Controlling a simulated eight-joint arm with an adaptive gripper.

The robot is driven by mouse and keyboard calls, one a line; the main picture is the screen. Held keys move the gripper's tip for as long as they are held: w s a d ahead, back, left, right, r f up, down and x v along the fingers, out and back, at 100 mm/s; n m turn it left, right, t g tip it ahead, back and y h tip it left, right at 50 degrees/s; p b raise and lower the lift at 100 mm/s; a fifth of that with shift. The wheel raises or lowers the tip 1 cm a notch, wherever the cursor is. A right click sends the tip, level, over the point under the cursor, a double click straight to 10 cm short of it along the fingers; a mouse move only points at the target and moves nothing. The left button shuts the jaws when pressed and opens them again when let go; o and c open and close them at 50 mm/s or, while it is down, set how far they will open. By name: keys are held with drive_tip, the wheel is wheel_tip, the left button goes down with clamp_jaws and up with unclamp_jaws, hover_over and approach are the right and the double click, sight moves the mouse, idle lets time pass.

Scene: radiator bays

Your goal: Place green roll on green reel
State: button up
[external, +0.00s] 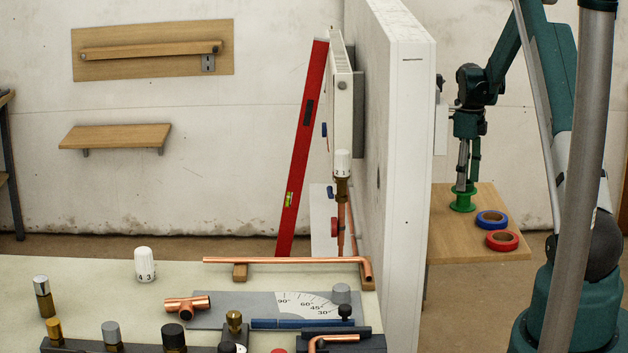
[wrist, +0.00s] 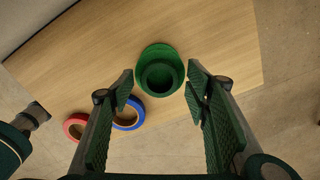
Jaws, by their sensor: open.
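A green, spool-shaped piece (external: 463,205) stands upright on the wooden shelf at the right, beyond the white wall panel. It looks like the green reel. In the wrist view, the green reel (wrist: 159,50) shows from above as a wide disc with a narrower round part in the middle. I cannot make out a separate green roll, or tell whether one sits on the reel. My gripper (external: 464,185) points down just above the reel in the external view. In the wrist view, my gripper (wrist: 160,76) is open, its fingertips on either side of the reel, with nothing clearly held.
A blue roll (external: 492,226) and a red roll (external: 502,247) lie on the wooden shelf (external: 450,235) to the right of the reel. The tall white wall panel (external: 405,150) stands left of my arm. The workbench (external: 80,278) in front holds copper pipes and fittings.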

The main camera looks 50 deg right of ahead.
drive_tip(key=shift+r, duration=3.85)
